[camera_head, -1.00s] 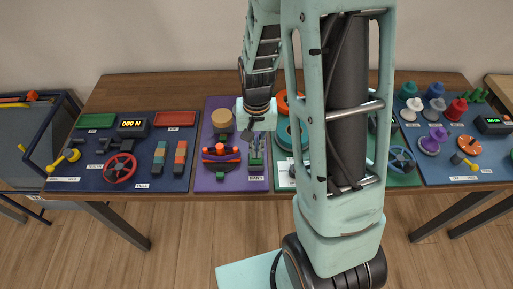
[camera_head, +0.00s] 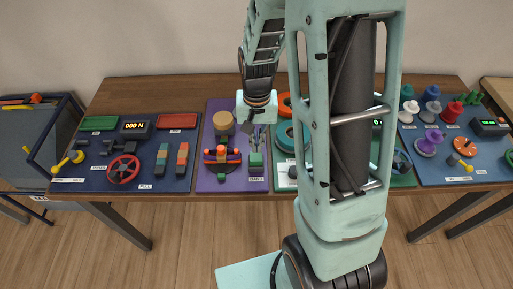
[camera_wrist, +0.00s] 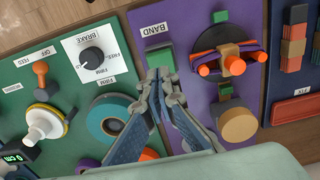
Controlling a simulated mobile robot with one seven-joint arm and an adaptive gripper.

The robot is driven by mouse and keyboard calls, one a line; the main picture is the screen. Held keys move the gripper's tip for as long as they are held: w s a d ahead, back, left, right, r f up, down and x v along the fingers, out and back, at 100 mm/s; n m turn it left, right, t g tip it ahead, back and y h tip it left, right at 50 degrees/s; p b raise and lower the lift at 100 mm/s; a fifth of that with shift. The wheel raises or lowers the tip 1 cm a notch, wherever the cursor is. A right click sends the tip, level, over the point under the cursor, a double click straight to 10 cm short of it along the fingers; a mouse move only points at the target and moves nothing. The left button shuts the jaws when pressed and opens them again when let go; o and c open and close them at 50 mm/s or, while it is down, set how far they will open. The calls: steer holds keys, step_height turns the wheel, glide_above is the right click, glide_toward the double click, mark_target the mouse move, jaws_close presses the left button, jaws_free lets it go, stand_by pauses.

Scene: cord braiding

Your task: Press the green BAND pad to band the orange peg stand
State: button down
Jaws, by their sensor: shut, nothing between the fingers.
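The green BAND pad (camera_wrist: 160,58) sits on the purple board (camera_head: 206,184), above its white BAND label (camera_head: 256,180) in the head view. The pad also shows in the head view (camera_head: 256,161). The orange peg stand (camera_wrist: 234,66) has several orange pegs on a dark round base, to the right of the pad in the wrist view. In the head view the stand (camera_head: 221,157) is left of the pad. My gripper (camera_wrist: 157,78) is shut and empty, its fingertips just beside the pad's edge in the wrist view. Contact with the pad cannot be told.
A tan round cylinder (camera_wrist: 238,124) stands on the purple board close to the fingers. A teal spool (camera_wrist: 110,120) and a BRAKE knob (camera_wrist: 92,60) are on the green board. A blue board with a red wheel (camera_head: 122,168) lies to the left in the head view.

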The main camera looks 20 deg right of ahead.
mark_target(257, 156)
step_height(257, 156, up, 9)
steer(key=shift+f, duration=0.15)
steer(key=shift+w, duration=0.2)
stand_by(0.4)
